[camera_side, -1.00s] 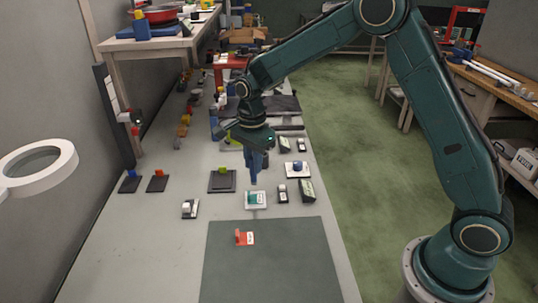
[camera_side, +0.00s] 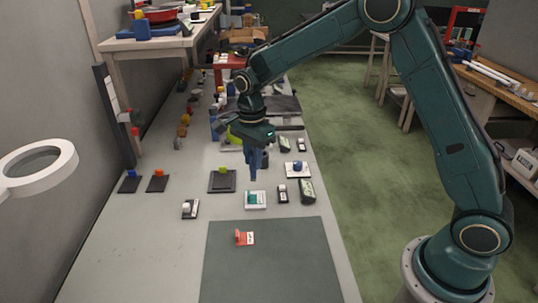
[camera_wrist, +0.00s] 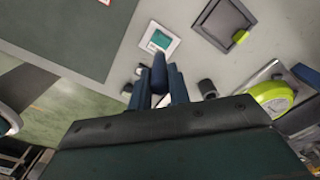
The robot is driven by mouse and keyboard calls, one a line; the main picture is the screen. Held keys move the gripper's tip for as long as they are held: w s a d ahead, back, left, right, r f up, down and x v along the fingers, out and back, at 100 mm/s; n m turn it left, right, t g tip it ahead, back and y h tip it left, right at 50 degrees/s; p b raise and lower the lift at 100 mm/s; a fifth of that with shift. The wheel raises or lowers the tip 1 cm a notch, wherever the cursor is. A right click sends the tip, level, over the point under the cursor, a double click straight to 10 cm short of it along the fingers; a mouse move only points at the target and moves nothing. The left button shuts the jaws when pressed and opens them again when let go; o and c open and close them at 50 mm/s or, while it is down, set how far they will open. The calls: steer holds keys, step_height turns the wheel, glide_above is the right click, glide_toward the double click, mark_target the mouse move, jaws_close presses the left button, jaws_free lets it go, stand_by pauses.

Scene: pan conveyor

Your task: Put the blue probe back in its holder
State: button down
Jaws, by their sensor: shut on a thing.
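My gripper (camera_side: 256,158) is in the middle of the side view, pointing down above the bench. In the wrist view its fingers (camera_wrist: 160,85) are shut on the dark blue probe (camera_wrist: 159,70), which stands between them. The probe hangs above the bench, its lower end short of the white plate with a teal patch (camera_side: 256,199). That plate also shows ahead of the fingers in the wrist view (camera_wrist: 160,40). Which of the stands on the bench is the probe's holder I cannot tell; a dark pad with a blue block (camera_side: 130,183) lies at the left.
A dark tray with a green block (camera_side: 222,181) lies left of the gripper. A white plate with a blue knob (camera_side: 298,169) and dark boxed devices (camera_side: 306,191) lie right. A lime-green round thing (camera_wrist: 271,97) is close by. The grey mat (camera_side: 268,265) is mostly clear, with a red item (camera_side: 244,238).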

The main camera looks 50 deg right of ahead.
steer(key=shift+w+d+r, duration=0.1)
steer(key=shift+w+d, duration=0.2)
steer(key=shift+w, duration=0.05)
steer(key=w+d+r, duration=0.4)
steer(key=w+d, duration=0.4)
steer(key=d, duration=0.5)
steer(key=shift+w+d, duration=0.2)
steer(key=shift+w, duration=0.15)
steer(key=shift+f, duration=0.2)
steer(key=shift+f, duration=2.75)
steer(key=shift+f, duration=2.9)
